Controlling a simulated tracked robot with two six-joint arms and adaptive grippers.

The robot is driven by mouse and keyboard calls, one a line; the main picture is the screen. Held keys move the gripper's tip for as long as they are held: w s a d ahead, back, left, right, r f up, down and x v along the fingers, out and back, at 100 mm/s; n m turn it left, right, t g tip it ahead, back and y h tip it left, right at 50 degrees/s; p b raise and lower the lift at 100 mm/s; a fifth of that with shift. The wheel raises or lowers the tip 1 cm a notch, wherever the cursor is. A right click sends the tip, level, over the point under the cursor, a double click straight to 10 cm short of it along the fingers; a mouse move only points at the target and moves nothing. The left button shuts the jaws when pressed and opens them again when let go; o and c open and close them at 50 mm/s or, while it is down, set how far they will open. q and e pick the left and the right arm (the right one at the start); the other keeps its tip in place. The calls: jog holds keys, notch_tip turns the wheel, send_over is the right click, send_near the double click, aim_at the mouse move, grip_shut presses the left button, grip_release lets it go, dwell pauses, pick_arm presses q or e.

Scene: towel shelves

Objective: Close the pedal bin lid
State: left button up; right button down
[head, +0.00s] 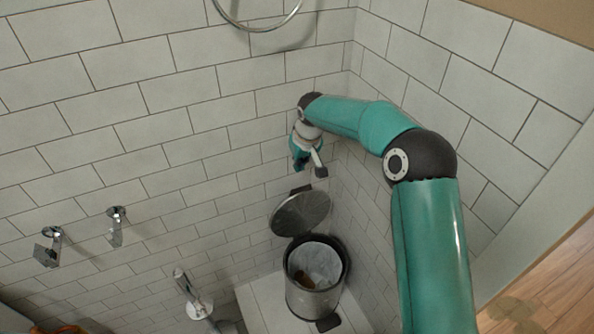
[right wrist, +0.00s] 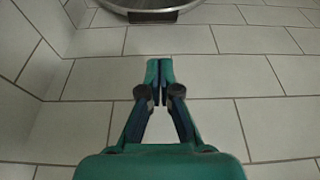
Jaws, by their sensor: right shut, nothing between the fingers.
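The pedal bin (head: 314,300) is a round metal bin in the corner, with a pale liner and something brown inside. Its round metal lid (head: 300,213) stands open, tilted up at the back against the tiled wall side. My right gripper (head: 309,168) hangs above the lid, apart from it. In the right wrist view the fingers (right wrist: 159,78) are shut and empty, in front of bare tiles. The edge of a round metal thing, seemingly the lid (right wrist: 150,14), shows at the top there. My left gripper is not in view.
White tiled walls meet in the corner behind the bin. Wall hooks (head: 115,222) and a toilet brush (head: 190,290) are to the left. A chrome ring (head: 258,24) hangs above. A wooden floor (head: 545,295) lies at the lower right.

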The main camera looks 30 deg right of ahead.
jog(key=x, duration=0.3)
jog(key=d+x, duration=0.1)
jog(key=x, duration=0.5)
jog(key=shift+s+d, duration=0.2)
jog(key=shift+s, duration=0.15)
